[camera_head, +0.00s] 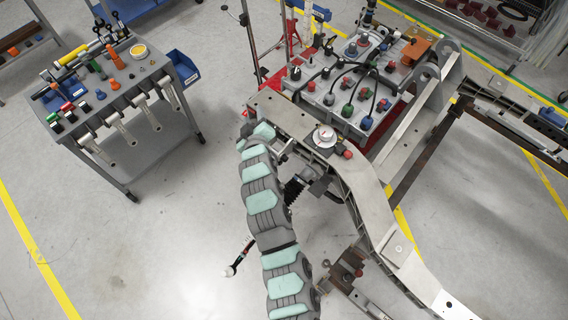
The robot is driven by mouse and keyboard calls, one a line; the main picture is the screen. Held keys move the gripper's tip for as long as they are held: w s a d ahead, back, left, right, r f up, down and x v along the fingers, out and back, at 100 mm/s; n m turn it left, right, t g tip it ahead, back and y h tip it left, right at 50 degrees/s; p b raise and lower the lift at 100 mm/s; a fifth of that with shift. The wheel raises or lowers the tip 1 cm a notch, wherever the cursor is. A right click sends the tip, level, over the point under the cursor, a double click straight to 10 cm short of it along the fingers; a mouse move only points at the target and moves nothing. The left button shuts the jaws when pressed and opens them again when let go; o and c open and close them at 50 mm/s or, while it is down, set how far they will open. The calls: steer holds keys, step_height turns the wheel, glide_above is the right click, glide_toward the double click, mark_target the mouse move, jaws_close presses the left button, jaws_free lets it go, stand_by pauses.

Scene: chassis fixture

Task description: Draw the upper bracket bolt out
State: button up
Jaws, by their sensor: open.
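My arm, grey with teal pads, comes up from the bottom edge and ends against the near left part of the grey chassis rail (372,200). I cannot make out the gripper's fingers there; the arm's end and the rail seem to hide them. A small pale metal fitting (285,148) shows just right of the arm's end, at the rail's side. A black ribbed damper (293,190) hangs below it, close beside my arm. I cannot pick out the upper bracket bolt, or tell whether anything touches it.
A tool cart (120,85) with tools on top and blue bins stands at the upper left. A round white gauge-like part (324,137) and a red knob (348,154) sit on the rail. A panel of connectors and cables (345,95) lies behind.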

step_height(320, 180, down, 8)
steer(key=s+d+g+h+b, duration=0.2)
steer(key=g+h+b, duration=0.2)
steer(key=g, duration=0.1)
steer(key=g+h+b, duration=0.2)
steer(key=g+b, duration=0.1)
steer(key=g, duration=0.2)
glide_toward(284, 159)
steer(key=shift+t, duration=0.3)
steer(key=x, duration=0.8)
steer(key=shift+d+f, duration=0.2)
steer(key=shift+f, duration=0.1)
steer(key=shift+c, duration=0.4)
jaws_close()
